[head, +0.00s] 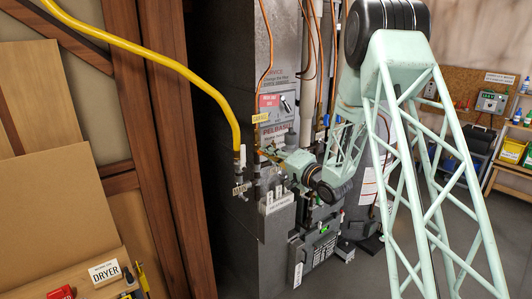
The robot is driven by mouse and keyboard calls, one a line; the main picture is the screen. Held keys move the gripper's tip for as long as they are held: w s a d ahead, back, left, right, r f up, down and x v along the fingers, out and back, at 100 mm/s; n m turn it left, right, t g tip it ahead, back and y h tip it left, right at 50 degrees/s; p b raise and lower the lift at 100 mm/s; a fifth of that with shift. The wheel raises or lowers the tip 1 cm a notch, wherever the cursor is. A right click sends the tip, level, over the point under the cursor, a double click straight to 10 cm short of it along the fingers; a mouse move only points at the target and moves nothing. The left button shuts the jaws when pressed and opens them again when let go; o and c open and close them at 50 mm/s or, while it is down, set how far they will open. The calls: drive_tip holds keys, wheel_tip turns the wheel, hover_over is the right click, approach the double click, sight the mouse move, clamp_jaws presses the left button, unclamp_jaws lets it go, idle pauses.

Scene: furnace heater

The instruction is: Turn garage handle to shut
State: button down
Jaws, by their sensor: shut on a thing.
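A small yellow tag (260,118), which seems to read garage, hangs on the pipework at the front of the grey furnace unit (227,75). My gripper (266,154) is below this tag, at the pipe valves, and points left. It is shut on what appears to be the garage handle. The handle is small and mostly hidden by the fingers, so its angle cannot be told.
A yellow hose (150,58) runs down to a neighbouring valve with a white tag (241,187), close to my gripper's left. A grey box with a white label (276,203) sits just below. Wooden posts (160,130) stand at left. Open floor (465,235) lies at right.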

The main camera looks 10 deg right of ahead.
drive_tip(key=shift+m, duration=0.3)
drive_tip(key=shift+m+p, duration=1.2)
drive_tip(key=shift+m, duration=0.7)
drive_tip(key=c, duration=2.6)
unclamp_jaws()
drive_tip(key=shift+c, duration=0.2)
drive_tip(key=shift+s+d, duration=0.1)
drive_tip(key=shift+s, duration=0.05)
drive_tip(key=b+v, duration=0.2)
drive_tip(key=v, duration=0.4)
drive_tip(key=shift+s, duration=0.3)
drive_tip(key=shift+d+r+b, duration=0.15)
drive_tip(key=shift+d+b, duration=0.05)
drive_tip(key=shift+b, duration=0.1)
